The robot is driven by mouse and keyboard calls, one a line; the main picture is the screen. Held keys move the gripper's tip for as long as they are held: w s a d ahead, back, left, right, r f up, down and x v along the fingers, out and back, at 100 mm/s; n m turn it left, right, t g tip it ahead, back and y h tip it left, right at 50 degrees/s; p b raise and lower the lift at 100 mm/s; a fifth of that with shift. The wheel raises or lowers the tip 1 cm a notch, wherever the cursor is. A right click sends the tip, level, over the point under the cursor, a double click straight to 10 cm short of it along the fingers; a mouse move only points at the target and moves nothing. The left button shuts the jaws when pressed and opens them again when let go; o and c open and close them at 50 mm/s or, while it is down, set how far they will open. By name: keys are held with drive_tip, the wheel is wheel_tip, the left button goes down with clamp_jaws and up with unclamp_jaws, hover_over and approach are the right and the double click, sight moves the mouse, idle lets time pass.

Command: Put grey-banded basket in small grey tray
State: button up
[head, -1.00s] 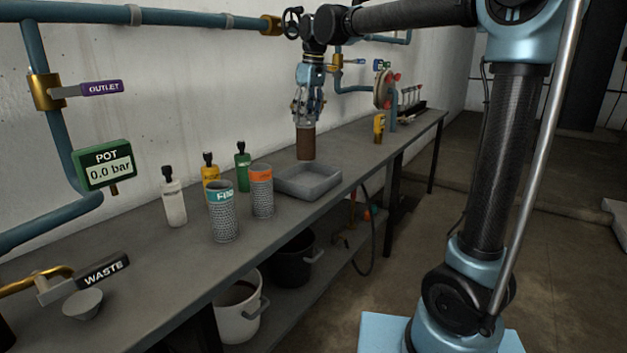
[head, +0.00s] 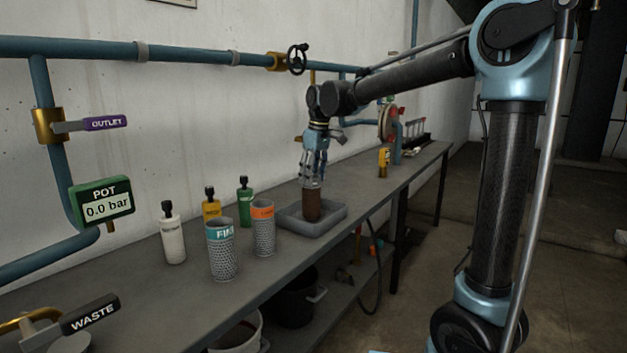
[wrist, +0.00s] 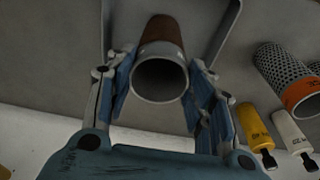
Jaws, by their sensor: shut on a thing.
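The grey-banded basket (head: 313,206) is a brown cylinder with a pale grey band at its upper end. The band and open mouth show in the wrist view (wrist: 160,78). My gripper (head: 313,182) is shut on its upper end, with fingers on both sides of it in the wrist view (wrist: 160,72). The basket is upright, within the outline of the small grey tray (head: 297,225), a shallow square tray on the bench. The front wall seems to hide its foot, so I cannot tell whether it touches the tray floor.
A teal-banded basket (head: 222,252) and an orange-banded basket (head: 263,232) stand left of the tray. White (head: 173,240), yellow (head: 212,206) and green (head: 245,205) bottles stand behind them. A yellow device (head: 383,163) stands farther along the bench.

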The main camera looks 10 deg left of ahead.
drive_tip(key=shift+f, duration=0.6)
drive_tip(key=o, duration=1.4)
drive_tip(key=shift+o, duration=0.2)
